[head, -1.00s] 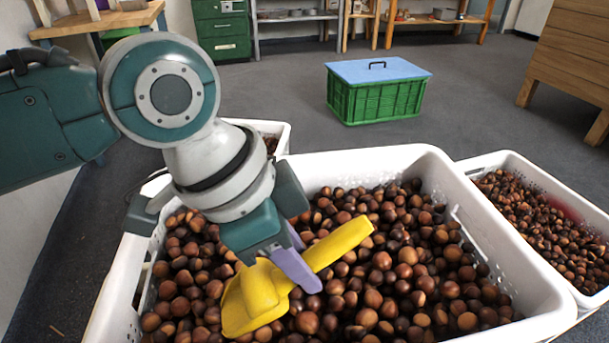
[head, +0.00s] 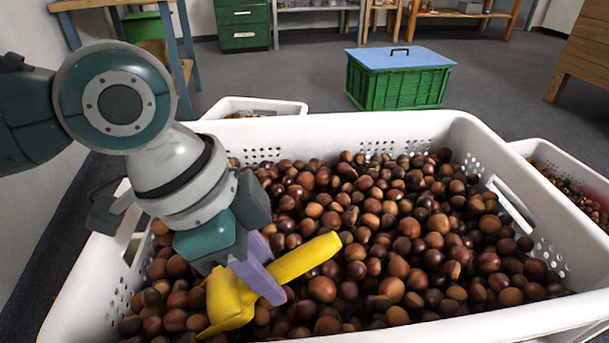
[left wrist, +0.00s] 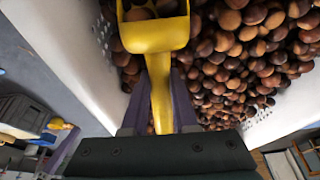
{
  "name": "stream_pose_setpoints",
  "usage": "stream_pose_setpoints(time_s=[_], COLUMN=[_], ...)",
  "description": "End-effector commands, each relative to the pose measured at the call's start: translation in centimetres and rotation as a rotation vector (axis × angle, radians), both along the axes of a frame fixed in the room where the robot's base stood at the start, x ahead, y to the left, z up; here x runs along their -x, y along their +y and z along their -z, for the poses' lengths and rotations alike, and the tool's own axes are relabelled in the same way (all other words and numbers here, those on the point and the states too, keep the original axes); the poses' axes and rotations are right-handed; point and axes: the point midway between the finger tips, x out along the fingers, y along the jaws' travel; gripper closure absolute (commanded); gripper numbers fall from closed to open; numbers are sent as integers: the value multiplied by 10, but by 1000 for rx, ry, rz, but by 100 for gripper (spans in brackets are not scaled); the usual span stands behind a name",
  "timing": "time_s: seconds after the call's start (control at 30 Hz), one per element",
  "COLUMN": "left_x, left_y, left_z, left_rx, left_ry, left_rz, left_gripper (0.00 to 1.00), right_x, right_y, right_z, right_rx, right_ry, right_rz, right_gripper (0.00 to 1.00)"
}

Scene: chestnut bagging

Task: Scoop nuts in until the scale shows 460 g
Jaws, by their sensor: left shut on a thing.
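My left gripper (head: 260,268), with purple fingers, is shut on the handle of a yellow scoop (head: 228,299). The scoop is low over the chestnuts (head: 408,230) in the big white crate (head: 300,134), near its front left part. The handle points up to the right and the bowl down to the left. I see no readable scale display. My right gripper is not in view.
A smaller white crate of nuts (head: 545,150) stands at the right, and another white crate (head: 250,104) behind. A green crate with a blue lid (head: 400,78) stands on the grey floor beyond. The big crate's left wall is close to my left arm.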

Motion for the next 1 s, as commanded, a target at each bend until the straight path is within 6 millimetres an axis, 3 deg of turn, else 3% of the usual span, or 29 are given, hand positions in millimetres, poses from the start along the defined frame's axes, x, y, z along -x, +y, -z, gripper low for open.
stream_pose_setpoints(time_s=[0.27, 0.33, 0.47, 0.63, 1.0], left_x=[7, 9, 12, 9, 8], left_y=[30, 35, 48, 38, 32], left_z=[16, 10, 15, -6, -49], left_rx=[-104, -164, -286, -451, -511], left_ry=[24, 42, 75, 113, 131], left_rz=[-2, 0, -1, 2, -1], left_gripper=[100, 100, 100, 100, 100], right_x=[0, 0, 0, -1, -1], right_y=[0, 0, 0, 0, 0], right_z=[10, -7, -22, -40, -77], right_rx=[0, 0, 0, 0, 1], right_ry=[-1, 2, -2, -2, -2], right_rz=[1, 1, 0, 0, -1], right_gripper=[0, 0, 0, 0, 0])
